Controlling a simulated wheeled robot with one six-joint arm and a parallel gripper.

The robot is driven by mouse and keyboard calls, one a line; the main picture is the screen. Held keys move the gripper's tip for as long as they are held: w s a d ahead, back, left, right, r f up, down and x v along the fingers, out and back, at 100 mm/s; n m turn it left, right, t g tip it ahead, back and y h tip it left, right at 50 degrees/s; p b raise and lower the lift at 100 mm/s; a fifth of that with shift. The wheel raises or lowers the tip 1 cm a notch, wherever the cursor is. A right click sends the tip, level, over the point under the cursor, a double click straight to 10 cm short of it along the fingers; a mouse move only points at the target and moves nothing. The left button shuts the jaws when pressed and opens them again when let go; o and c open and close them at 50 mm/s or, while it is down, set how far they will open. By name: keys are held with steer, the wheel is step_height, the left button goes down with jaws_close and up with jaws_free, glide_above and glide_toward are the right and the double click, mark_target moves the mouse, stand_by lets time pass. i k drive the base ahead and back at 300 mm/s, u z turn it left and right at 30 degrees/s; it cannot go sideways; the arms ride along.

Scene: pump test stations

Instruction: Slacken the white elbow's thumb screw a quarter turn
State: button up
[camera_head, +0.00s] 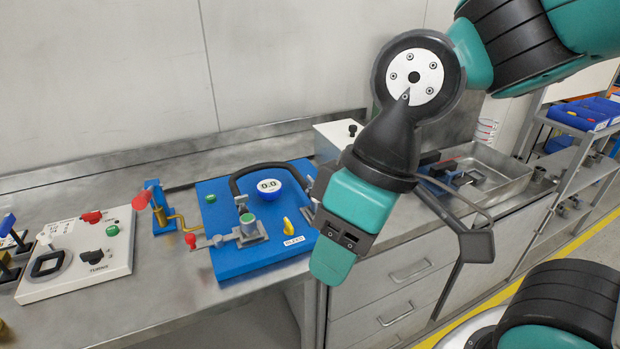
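I cannot make out a white elbow or its thumb screw for certain in this view. The blue pump board (236,262) on the bench carries a grey fitting (250,229) with a green top, a side arm with a red knob (191,239), a yellow knob (288,226), a black hose (238,181) and a round gauge (269,186) reading 0.0. My gripper (314,198) is at the board's right edge, mostly hidden behind my teal wrist. Its fingertips cannot be seen clearly, so its opening is unclear.
A white panel (112,265) with red, green and black controls lies left of the board. A metal tray (508,170) is at the right. The bench front left of centre is clear.

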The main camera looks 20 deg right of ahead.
mark_target(310, 180)
steer(key=k, duration=0.6)
steer(key=z, duration=0.6)
steer(key=i, duration=1.1)
steer(key=u, duration=0.6)
